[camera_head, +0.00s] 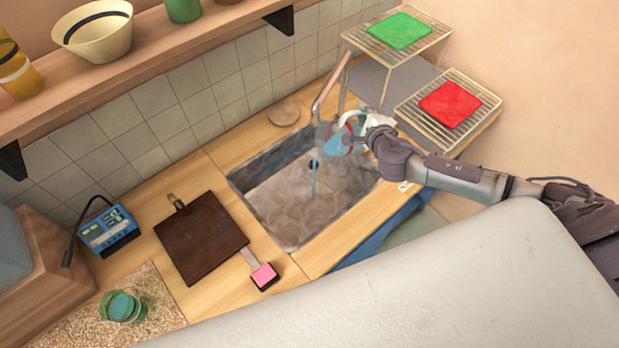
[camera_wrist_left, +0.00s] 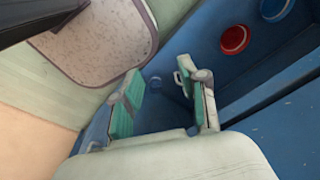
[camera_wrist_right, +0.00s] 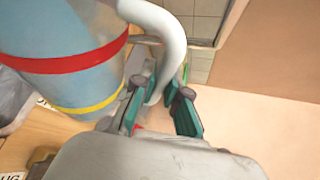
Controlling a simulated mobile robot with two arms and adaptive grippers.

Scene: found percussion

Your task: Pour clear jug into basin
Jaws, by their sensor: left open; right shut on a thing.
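The clear jug (camera_head: 333,143) is tilted over the basin (camera_head: 290,218), near its back right part. A thin blue stream falls from the jug into the basin. In the right wrist view the jug (camera_wrist_right: 65,80) shows blue contents, a red band, a yellow band and a pale curved handle. My right gripper (camera_head: 370,126) is shut on that handle; its fingers (camera_wrist_right: 158,100) sit on either side of it. My left gripper (camera_wrist_left: 163,95) is open and empty in its wrist view, low by a blue surface, and is out of the head view.
A faucet (camera_head: 330,88) rises behind the basin, close to the jug. Wire racks hold a green cloth (camera_head: 400,31) and a red cloth (camera_head: 450,104) at right. A dark board (camera_head: 202,238), a pink-topped block (camera_head: 264,275) and a blue device (camera_head: 108,232) lie left of the basin.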

